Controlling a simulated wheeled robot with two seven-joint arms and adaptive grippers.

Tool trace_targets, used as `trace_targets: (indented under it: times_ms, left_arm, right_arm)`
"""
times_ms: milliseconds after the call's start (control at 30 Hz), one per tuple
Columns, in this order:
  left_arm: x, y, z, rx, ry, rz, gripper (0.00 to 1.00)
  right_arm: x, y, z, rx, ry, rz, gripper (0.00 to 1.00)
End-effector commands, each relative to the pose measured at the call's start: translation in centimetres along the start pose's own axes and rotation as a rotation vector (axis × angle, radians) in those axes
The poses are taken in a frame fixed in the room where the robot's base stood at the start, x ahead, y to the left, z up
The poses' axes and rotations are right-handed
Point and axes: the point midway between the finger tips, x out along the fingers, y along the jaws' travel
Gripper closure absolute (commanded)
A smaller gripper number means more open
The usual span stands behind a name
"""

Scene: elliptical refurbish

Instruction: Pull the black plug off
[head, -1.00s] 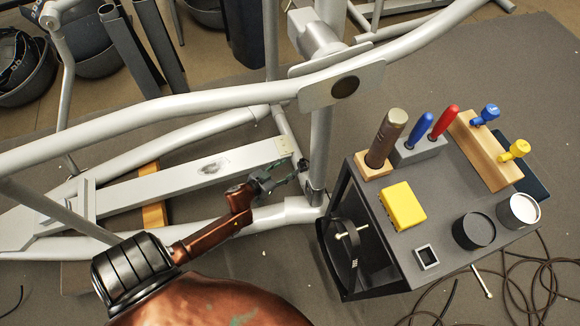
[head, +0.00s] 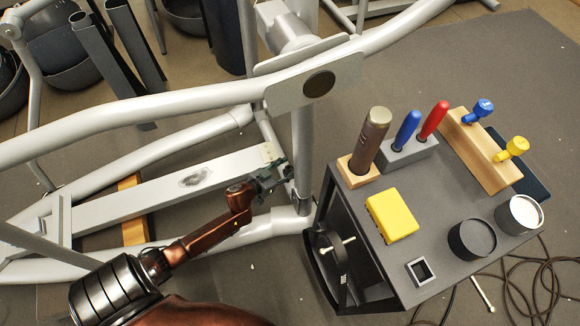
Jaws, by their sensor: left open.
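My left gripper (head: 283,173) is at the lower part of the grey upright post of the machine frame, at the right end of the long grey beam. Its fingers are open, with the tips close to the post. A small dark piece at the post by the fingertips may be the black plug, but it is mostly hidden by the gripper. I cannot tell whether the fingers touch it. My right gripper is not in view.
The grey machine frame (head: 150,116) surrounds the left arm. A dark cart (head: 445,268) stands close on the right. It carries a yellow box (head: 391,215), a blue screwdriver (head: 407,129), a red screwdriver (head: 433,119) and a black cup (head: 472,239). Cables lie on the floor beyond.

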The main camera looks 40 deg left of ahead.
Motion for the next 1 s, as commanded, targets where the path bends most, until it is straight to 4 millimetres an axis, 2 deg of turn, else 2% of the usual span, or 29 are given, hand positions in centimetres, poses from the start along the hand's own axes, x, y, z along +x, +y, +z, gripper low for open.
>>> trace_targets:
  times_ms: [200, 800, 833, 867, 1000]
  left_arm:
    - [-0.01, 0.01, -0.08, 0.000, 0.001, 0.000, 0.58]
    - [-0.02, 0.06, -0.03, 0.000, 0.000, 0.001, 0.99]
    - [-0.02, 0.06, -0.03, 0.000, 0.000, 0.001, 1.00]
    - [-0.02, 0.07, -0.03, 0.000, 0.000, 0.001, 0.79]
    - [-0.02, 0.08, -0.02, 0.000, 0.000, 0.001, 0.89]
  right_arm:
    - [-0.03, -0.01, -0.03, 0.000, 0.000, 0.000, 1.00]
    - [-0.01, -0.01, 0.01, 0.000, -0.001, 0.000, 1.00]
    - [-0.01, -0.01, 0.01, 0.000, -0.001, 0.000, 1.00]
    - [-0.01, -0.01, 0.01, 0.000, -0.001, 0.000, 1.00]
    - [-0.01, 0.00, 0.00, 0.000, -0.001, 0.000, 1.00]
